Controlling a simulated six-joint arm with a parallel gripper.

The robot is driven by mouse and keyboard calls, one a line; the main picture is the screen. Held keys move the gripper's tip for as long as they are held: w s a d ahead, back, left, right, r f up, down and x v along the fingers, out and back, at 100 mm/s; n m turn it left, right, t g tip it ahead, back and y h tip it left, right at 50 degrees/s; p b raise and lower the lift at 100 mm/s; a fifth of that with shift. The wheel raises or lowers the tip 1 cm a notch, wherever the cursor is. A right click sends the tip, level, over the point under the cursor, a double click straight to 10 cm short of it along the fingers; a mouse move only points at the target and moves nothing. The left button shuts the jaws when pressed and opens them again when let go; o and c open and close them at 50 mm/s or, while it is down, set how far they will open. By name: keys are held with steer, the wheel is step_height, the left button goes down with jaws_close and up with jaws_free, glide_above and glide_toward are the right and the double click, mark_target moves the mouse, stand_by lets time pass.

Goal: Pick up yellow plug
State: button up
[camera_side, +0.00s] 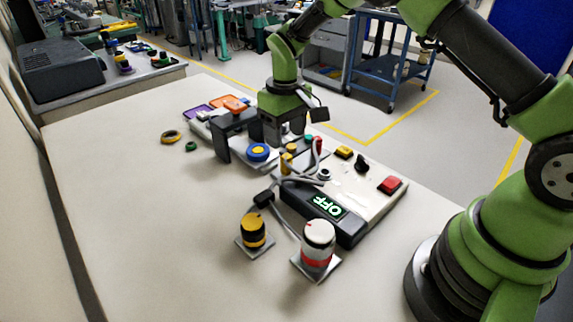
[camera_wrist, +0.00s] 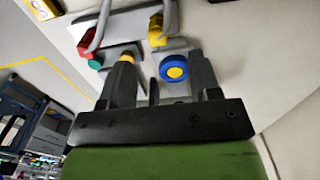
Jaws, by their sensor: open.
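The yellow plug (camera_side: 286,160) stands near the left end of the control box, with a grey cable at it. In the wrist view the yellow plug (camera_wrist: 156,28) is beyond my fingertips, roughly ahead of the gap between them. My gripper (camera_side: 247,150) is open and empty in the side view, just left of the plug. In the wrist view my gripper (camera_wrist: 160,62) shows two separated dark fingers. A blue round part with a yellow centre (camera_wrist: 174,69) appears beside the right-hand finger. The plug's lower part is partly hidden by cables.
The control box (camera_side: 352,232) shows "OFF" and has a red button (camera_side: 390,185). A red plug (camera_side: 317,146) stands close to the yellow one. A black-yellow knob (camera_side: 254,232) and a white-red knob (camera_side: 318,240) stand in front. The left table area is mostly clear.

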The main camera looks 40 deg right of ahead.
mark_target(286, 156)
step_height(286, 156, down, 8)
steer(key=shift+d+f, duration=0.15)
steer(key=shift+f, duration=0.05)
stand_by(0.3)
jaws_close()
